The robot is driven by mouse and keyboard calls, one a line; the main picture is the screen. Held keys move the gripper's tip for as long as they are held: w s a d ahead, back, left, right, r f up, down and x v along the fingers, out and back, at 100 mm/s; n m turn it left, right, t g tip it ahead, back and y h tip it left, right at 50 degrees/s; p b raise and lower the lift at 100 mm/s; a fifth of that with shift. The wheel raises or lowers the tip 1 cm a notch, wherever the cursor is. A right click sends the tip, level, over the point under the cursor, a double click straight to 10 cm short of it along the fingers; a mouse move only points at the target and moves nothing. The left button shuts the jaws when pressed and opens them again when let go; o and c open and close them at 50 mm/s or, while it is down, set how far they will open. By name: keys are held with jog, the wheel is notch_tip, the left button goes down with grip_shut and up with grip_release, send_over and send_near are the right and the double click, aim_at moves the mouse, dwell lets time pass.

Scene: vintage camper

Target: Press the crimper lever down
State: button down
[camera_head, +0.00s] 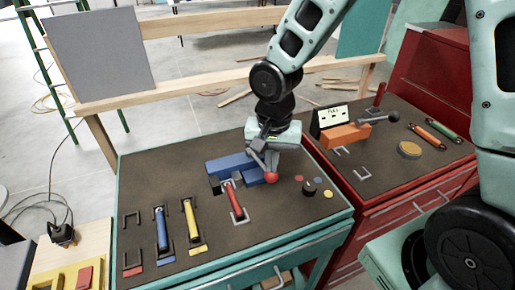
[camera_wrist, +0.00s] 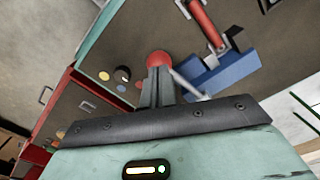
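The crimper (camera_head: 232,167) is a blue block on the dark bench top, also in the wrist view (camera_wrist: 225,75). Its lever is a grey rod (camera_wrist: 190,84) ending in a red ball knob (camera_head: 271,177), also in the wrist view (camera_wrist: 160,59). My gripper (camera_head: 266,158) is over the right end of the crimper, pointing down. Its fingers (camera_wrist: 158,85) are close together, with the red knob right at their tips. I cannot tell whether they touch it. A red cylinder (camera_head: 234,201) lies in front of the crimper, by grey brackets.
Blue (camera_head: 161,229) and yellow (camera_head: 191,222) cylinders lie in holders at left. A black knob (camera_head: 309,187) and small coloured discs are right of the crimper. A red cabinet (camera_head: 385,190) adjoins, bearing an orange block (camera_head: 345,136) with its own dark-knobbed lever and a sign.

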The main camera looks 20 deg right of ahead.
jog(key=shift+f, duration=0.15)
jog(key=shift+s+f+b, duration=0.2)
jog(key=shift+f+b, duration=0.65)
jog(key=shift+b, duration=0.15)
jog(key=shift+f, duration=0.1)
jog(key=shift+f+b, duration=0.4)
notch_tip(320, 180, up, 14)
jog(key=p, duration=1.1)
jog(key=shift+r, duration=0.1)
dwell(0.5)
jog(key=s+a+n+b, duration=0.3)
jog(key=s+n, duration=0.4)
jog(key=s, duration=0.1)
jog(key=s+a+f+n+b, duration=0.1)
jog(key=s+a+n+b, duration=0.2)
jog(key=s+n, duration=0.3)
jog(key=s+b, duration=0.1)
jog(key=s, duration=0.2)
jog(key=shift+a+f+n+y, duration=0.15)
jog(key=shift+f+n+y, duration=0.15)
jog(key=shift+n, duration=0.1)
